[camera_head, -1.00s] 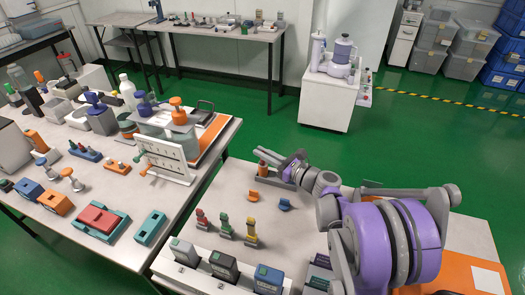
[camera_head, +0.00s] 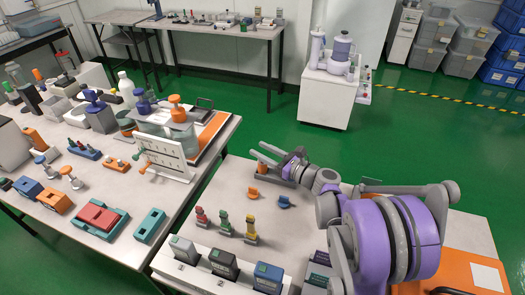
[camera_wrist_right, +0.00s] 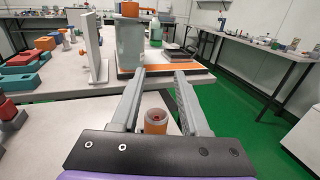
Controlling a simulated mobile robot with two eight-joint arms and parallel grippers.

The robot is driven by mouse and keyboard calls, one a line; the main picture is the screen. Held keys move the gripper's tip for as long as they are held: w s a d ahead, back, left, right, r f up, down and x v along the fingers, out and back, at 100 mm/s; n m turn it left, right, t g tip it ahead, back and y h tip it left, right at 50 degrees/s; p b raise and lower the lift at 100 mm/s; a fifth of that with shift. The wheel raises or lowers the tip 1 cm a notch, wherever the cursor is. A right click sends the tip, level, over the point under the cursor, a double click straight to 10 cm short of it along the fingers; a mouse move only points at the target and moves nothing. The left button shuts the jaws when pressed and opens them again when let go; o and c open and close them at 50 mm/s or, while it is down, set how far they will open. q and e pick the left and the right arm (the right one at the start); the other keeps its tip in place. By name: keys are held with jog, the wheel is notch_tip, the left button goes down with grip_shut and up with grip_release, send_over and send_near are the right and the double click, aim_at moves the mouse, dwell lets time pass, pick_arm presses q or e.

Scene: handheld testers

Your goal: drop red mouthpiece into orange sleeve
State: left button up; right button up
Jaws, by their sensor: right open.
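The orange sleeve (camera_wrist_right: 155,126) stands upright, its open top facing up, low between my right gripper's fingers in the right wrist view. A small red piece shows inside its mouth, apparently the red mouthpiece (camera_wrist_right: 155,117); how deep it sits I cannot tell. In the head view the sleeve (camera_head: 262,170) is mostly hidden by my right gripper (camera_head: 264,153) at the table's far edge. The right gripper also shows in the wrist view (camera_wrist_right: 160,74), fingers apart with nothing gripped between the tips. My left gripper is not in view.
An orange piece (camera_head: 252,194) and a blue piece (camera_head: 284,202) lie nearby on the near table (camera_head: 283,236). Red (camera_head: 201,217), green (camera_head: 225,228) and yellow-topped (camera_head: 251,230) upright pieces stand closer in. A white slotted panel (camera_head: 165,158) stands on the left table.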

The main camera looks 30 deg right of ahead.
notch_tip(320, 180, up, 7)
jog(key=p, duration=0.5)
jog(key=shift+a, duration=0.1)
